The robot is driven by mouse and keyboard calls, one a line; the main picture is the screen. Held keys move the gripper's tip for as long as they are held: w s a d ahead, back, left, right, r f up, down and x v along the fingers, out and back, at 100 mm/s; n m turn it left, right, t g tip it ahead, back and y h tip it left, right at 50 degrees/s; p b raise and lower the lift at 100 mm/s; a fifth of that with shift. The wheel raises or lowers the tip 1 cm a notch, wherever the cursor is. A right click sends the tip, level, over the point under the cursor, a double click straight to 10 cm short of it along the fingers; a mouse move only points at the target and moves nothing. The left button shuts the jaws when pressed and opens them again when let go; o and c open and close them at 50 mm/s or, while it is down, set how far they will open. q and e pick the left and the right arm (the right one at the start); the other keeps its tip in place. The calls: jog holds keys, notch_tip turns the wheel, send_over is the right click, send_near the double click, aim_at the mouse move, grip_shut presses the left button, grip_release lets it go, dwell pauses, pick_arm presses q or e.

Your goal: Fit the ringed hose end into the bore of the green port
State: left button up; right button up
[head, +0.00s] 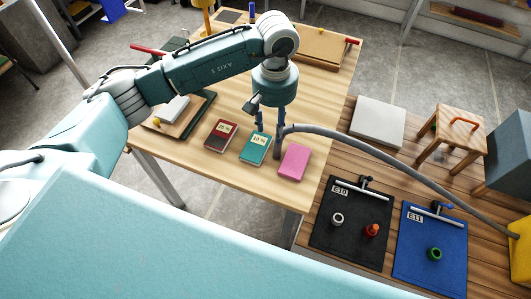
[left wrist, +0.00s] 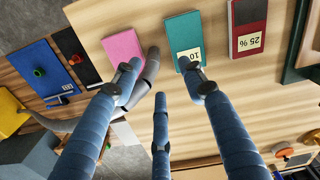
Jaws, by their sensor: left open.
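The green port (head: 434,254) sits on the blue board marked E11 (head: 418,275) at the lower right; it also shows in the left wrist view (left wrist: 39,72). A grey hose (head: 400,160) arches from the yellow box at the right edge to the wooden table. Its end (head: 278,148) hangs down beside my left gripper; the left wrist view shows it (left wrist: 151,66) by the fingers. I cannot make out the ring clearly. My left gripper (head: 268,130) points down above the table, its fingers (left wrist: 160,100) spread apart. My right gripper is not in view.
A black board marked E10 (head: 325,247) carries a white port (head: 338,219) and a red-orange port (head: 371,230). Red (head: 221,135), teal (head: 255,147) and pink (head: 294,162) books lie on the table. A stool (head: 455,130) and a yellow box (head: 520,250) stand at the right.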

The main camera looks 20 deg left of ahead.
aim_at(278, 146)
pick_arm(q)
jog(key=f, duration=0.1)
jog(key=w+d+f, duration=0.1)
jog(key=f, duration=0.1)
jog(key=shift+d+f+p, duration=0.1)
jog(key=shift+d+p, duration=0.1)
jog(key=shift+p, duration=0.2)
notch_tip(278, 146, down, 2)
jog(key=shift+p, duration=0.45)
jog(key=shift+s+f+p, duration=0.2)
jog(key=shift+f+p, duration=0.35)
jog(key=shift+f, duration=0.05)
jog(key=shift+s+f+p, duration=0.2)
jog(key=shift+f+p, duration=0.3)
jog(key=shift+f, duration=0.05)
notch_tip(278, 146, down, 2)
jog(key=shift+w+d+f, duration=0.1)
jog(key=shift+w, duration=0.05)
jog(key=shift+f, duration=0.15)
jog(key=c, duration=0.8)
grip_shut()
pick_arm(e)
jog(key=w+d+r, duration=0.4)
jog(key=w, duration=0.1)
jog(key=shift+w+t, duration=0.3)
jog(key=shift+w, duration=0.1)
